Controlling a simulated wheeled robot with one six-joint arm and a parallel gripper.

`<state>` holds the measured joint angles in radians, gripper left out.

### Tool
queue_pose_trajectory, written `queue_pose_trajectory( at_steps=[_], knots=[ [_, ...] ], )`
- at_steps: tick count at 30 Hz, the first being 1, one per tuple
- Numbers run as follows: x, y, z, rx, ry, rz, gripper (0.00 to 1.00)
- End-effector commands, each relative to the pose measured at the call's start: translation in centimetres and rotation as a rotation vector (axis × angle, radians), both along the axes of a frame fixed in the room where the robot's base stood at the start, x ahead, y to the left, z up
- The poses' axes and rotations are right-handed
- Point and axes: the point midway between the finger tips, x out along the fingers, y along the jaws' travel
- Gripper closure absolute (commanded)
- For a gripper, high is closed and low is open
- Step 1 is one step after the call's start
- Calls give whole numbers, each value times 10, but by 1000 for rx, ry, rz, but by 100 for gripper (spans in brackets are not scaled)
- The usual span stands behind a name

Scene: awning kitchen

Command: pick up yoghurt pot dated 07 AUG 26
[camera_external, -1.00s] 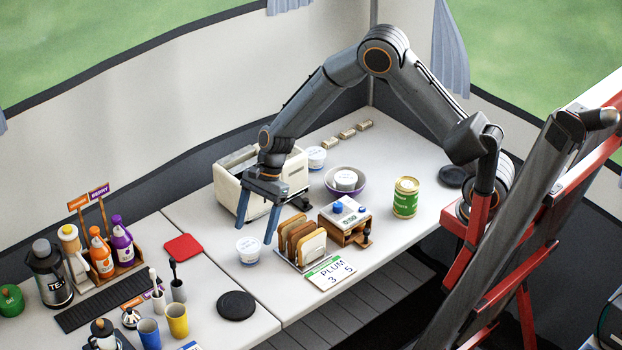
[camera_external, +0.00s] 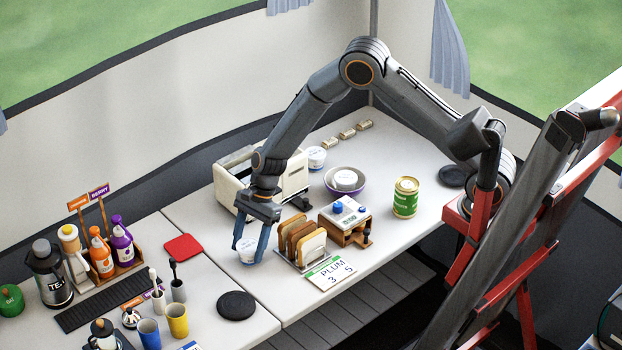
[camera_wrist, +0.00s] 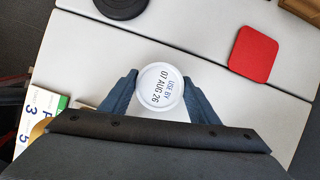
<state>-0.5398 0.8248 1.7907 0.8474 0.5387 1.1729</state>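The yoghurt pot (camera_external: 247,249) is white and stands on the table in front of the toaster. In the wrist view its round white lid (camera_wrist: 160,87) reads "USE BY 07 AUG 26". My gripper (camera_external: 248,255) is lowered around it with one blue finger on each side. Another white pot (camera_external: 316,157) stands behind the toaster, and one (camera_external: 346,179) sits in a purple-rimmed bowl (camera_external: 331,188). Their dates are not readable.
A toast rack (camera_external: 302,243) stands close right of my gripper, with a PLUM card (camera_external: 330,273) in front. The cream toaster (camera_external: 228,187) is just behind. A red mat (camera_external: 184,247) and a black disc (camera_external: 236,305) lie left and in front.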

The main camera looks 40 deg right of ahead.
Motion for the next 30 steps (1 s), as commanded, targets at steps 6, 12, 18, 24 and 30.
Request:
queue_pose_trajectory(
  at_steps=[6, 12, 18, 24, 30],
  knots=[
    [0, 0, 0, 0, -1, 0, 70],
    [1, 1, 8, 2, -2, 0, 71],
    [1, 1, 42, 3, -4, 1, 71],
    [1, 0, 79, 2, -4, 0, 71],
    [0, 0, 98, 1, -1, 0, 71]
  ],
)
